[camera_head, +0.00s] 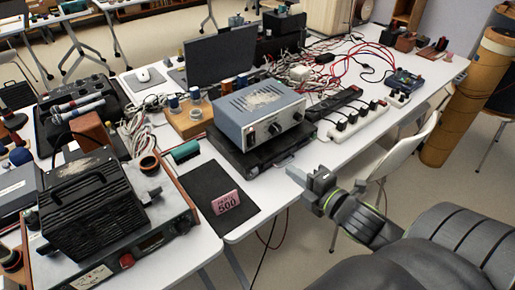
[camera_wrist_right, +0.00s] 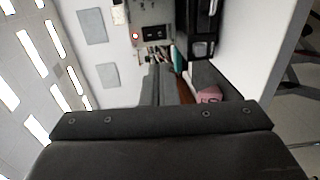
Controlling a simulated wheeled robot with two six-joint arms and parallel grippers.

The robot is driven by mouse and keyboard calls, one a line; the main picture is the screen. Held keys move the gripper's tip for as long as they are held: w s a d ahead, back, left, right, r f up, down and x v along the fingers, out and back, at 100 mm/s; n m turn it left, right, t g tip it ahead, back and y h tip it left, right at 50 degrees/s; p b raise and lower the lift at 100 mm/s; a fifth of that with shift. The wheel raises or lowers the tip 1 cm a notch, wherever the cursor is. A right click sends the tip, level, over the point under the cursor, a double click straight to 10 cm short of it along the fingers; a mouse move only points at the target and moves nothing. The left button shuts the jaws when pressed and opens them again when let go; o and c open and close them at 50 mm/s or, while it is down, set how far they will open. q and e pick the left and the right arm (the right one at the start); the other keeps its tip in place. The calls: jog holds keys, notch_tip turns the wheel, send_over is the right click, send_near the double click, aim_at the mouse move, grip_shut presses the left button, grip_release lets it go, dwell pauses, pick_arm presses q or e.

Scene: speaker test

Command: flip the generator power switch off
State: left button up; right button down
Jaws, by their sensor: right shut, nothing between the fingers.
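A blue-grey instrument box (camera_head: 258,108) with a worn pale patch on top sits on a flat black unit (camera_head: 250,150) on the white table. It looks like the generator, but I cannot be sure. My left gripper is not in view.
A pink tag reading 500 (camera_head: 226,202) stands on a black mat (camera_head: 205,180). A black ribbed box (camera_head: 95,208) sits on a wood-sided unit at left. A white power strip (camera_head: 352,124) with plugs, tangled cables and a white chair (camera_head: 405,145) are at right.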

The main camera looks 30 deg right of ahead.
jog(key=shift+w, duration=0.15)
jog(key=b, duration=0.1)
send_near(253, 143)
jog(key=w, duration=0.4)
jog(key=w+f, duration=0.1)
jog(key=w, duration=0.1)
jog(key=shift+w+a, duration=0.3)
jog(key=shift+w, duration=0.1)
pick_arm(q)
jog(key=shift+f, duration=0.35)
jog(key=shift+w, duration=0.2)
